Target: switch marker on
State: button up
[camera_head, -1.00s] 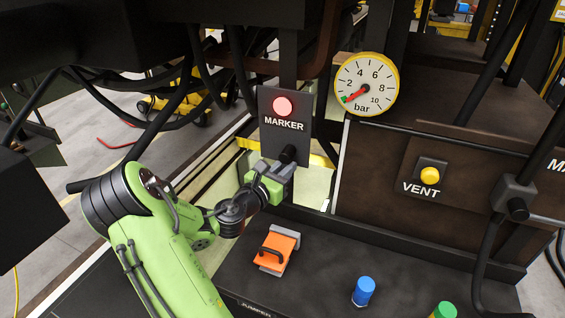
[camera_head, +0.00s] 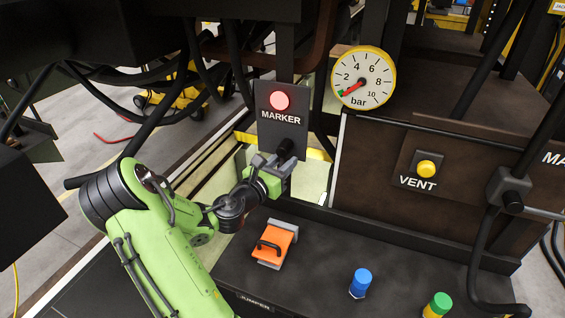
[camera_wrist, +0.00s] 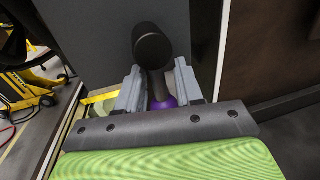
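The dark MARKER panel (camera_head: 262,128) hangs upright at centre, with a pale red lamp (camera_head: 279,100) at its top. A black knob (camera_head: 285,148) sticks out of its lower part. My gripper (camera_head: 274,163) is just below and beside the knob. In the wrist view the round end of the knob (camera_wrist: 152,46) is just beyond my gripper (camera_wrist: 160,88). The two grey fingers stand apart, one on each side of the knob's stem, with small gaps showing. Contact with the stem cannot be made out.
A pressure gauge (camera_head: 363,77) and a yellow VENT button (camera_head: 426,168) are to the right. An orange handled block (camera_head: 274,244), a blue cap (camera_head: 361,283) and a green cap (camera_head: 439,305) are on the dark deck below. Black hoses (camera_head: 195,75) hang at upper left.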

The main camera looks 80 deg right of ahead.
jog(key=b+v, duration=0.8)
jog(key=v, duration=0.7)
jog(key=shift+a+b, duration=0.35)
jog(key=shift+b, duration=0.05)
jog(key=shift+w, duration=0.2)
